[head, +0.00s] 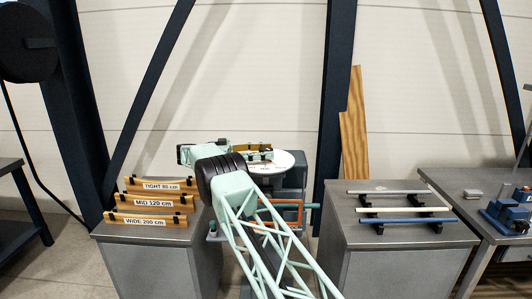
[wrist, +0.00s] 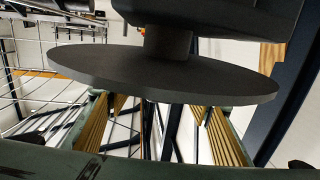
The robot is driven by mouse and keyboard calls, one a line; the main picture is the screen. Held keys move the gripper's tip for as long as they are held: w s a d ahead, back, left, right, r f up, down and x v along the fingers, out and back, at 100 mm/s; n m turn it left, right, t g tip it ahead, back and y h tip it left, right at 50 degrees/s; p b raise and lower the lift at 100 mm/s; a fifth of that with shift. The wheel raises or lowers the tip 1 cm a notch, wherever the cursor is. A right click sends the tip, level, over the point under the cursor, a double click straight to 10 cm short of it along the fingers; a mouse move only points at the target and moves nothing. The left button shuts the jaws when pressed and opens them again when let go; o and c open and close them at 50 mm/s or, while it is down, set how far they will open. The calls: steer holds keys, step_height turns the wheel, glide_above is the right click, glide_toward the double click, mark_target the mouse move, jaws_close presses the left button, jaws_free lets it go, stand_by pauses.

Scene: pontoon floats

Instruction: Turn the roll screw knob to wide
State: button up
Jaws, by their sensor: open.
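A pale round dial plate (head: 287,161) shows behind my arm at the centre of the head view, on a grey machine (head: 294,181). In the wrist view a dark disc (wrist: 150,75) on a short thick shaft (wrist: 167,42) spans the picture; I cannot tell whether it is the same part. My gripper (head: 262,150) is at the dial plate's left side in the head view. In the wrist view its two yellow-faced fingers stand apart, partly hidden by the disc. It is open, with nothing visibly held. I cannot make out the knob or its setting.
Wooden bars labelled TIGHT 80 cm (head: 160,186), MID 120 cm (head: 155,202) and WIDE 200 cm (head: 146,220) sit on the left cabinet (head: 160,237). Several rods on dark supports lie on the right cabinet (head: 355,237). A dark post (head: 336,90) stands behind the machine.

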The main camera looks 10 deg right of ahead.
mark_target(266, 148)
step_height(266, 148, up, 10)
steer(key=shift+f, duration=0.1)
stand_by(0.7)
stand_by(0.3)
